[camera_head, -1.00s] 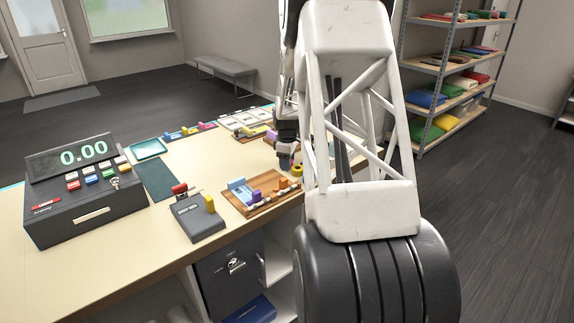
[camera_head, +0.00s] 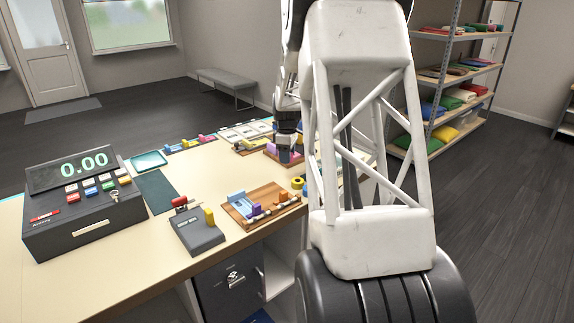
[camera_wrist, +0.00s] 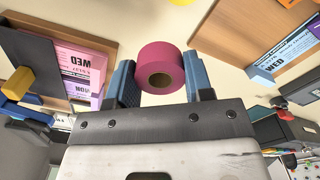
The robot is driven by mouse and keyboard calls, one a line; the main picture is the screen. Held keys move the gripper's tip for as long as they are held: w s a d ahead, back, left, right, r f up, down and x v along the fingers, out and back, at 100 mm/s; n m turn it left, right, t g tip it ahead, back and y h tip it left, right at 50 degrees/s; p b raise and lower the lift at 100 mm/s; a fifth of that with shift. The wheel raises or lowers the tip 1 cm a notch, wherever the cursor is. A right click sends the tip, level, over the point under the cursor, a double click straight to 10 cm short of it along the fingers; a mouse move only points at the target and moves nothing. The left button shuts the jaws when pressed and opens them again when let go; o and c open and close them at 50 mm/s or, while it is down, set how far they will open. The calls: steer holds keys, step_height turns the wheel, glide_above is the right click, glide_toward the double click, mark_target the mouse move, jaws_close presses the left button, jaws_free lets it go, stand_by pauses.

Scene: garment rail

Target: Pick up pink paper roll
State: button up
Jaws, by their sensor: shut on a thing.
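The pink paper roll (camera_wrist: 160,68) sits between the two blue fingers of my gripper (camera_wrist: 160,88) in the wrist view, with the dark hole of its core towards the camera. My gripper is shut on it, one finger on each side. In the head view my gripper (camera_head: 287,152) is over the far right part of the counter (camera_head: 110,245), beyond a yellow roll. The pink roll cannot be made out clearly there, and my arm hides part of the counter.
On the counter stand a cash register (camera_head: 80,205), a grey device (camera_head: 197,231), a wooden tray (camera_head: 236,216) with small items and a yellow roll (camera_head: 297,183). Shelves (camera_head: 455,75) stand at the back right.

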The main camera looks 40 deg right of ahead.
steer(key=shift+r, duration=0.95)
